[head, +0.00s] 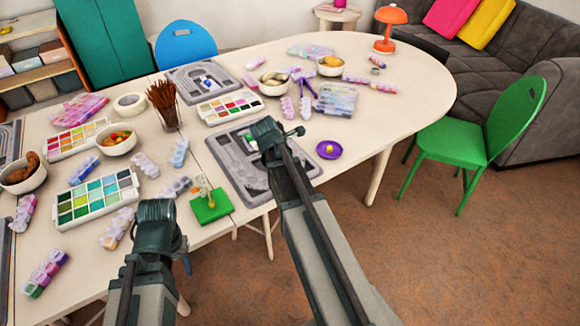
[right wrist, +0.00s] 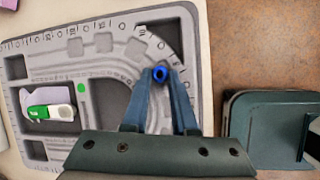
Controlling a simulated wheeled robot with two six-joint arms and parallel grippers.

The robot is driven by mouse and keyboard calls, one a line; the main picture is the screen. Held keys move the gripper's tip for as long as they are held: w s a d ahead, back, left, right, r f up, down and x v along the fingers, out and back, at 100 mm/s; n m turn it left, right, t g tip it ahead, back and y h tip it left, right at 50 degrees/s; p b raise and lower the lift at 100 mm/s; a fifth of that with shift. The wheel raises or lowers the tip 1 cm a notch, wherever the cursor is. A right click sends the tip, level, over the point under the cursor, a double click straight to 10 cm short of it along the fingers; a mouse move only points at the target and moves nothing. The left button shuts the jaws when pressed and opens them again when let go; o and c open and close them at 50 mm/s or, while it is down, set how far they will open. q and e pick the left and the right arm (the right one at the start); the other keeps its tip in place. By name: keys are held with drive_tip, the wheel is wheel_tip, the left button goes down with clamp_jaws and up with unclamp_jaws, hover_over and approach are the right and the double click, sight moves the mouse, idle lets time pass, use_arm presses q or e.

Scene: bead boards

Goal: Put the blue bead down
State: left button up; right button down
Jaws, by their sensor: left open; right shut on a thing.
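The small blue bead (right wrist: 160,73) is pinched between the fingertips of my right gripper (right wrist: 161,82). In the right wrist view it shows over the curved grooves at one end of the grey bead board (right wrist: 60,62). I cannot tell whether it touches the board. In the head view this board (head: 222,160) lies at the table's front edge, and my right wrist covers its right part; the bead is hidden there. My left gripper (head: 184,252) is low in front of the table, open, largely hidden by its own wrist.
A green and white item (right wrist: 50,112) lies in a board compartment. A purple dish (head: 329,150) stands right of the board, a green mat (head: 210,207) left of it. A glass of brown sticks (head: 165,105) and a paint palette (head: 230,108) stand behind.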

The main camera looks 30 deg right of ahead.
drive_tip(key=shift+s+a+f, duration=0.2)
drive_tip(key=shift+s+f, duration=0.05)
drive_tip(key=shift+f, duration=0.1)
drive_tip(key=c, duration=1)
unclamp_jaws()
drive_tip(key=shift+d+r+p, duration=0.1)
drive_tip(key=shift+r+p, duration=0.2)
drive_tip(key=shift+r, duration=0.05)
drive_tip(key=p+v, duration=0.3)
drive_tip(key=v, duration=0.1)
drive_tip(key=p+v, duration=0.8)
drive_tip(key=shift+w+d+r, duration=0.15)
drive_tip(key=shift+w+r, duration=0.05)
drive_tip(key=shift+w, duration=0.1)
drive_tip(key=s+a+m+y, duration=0.1)
drive_tip(key=s+a+m, duration=0.3)
drive_tip(key=a, duration=0.4)
drive_tip(key=s+a+f+m+g+y, duration=0.1)
drive_tip(key=s+a+m, duration=0.3)
drive_tip(key=a, duration=0.4)
drive_tip(key=s+a+f+m+y, duration=0.1)
drive_tip(key=s+a+m, duration=0.3)
drive_tip(key=s+a, duration=0.2)
drive_tip(key=shift+s+a+g+y, duration=0.15)
drive_tip(key=shift+a+g, duration=0.05)
drive_tip(key=shift+a, duration=0.45)
drive_tip(key=shift+s+a+g+y, duration=0.15)
drive_tip(key=shift+s+a+g, duration=0.05)
drive_tip(key=shift+a, duration=0.45)
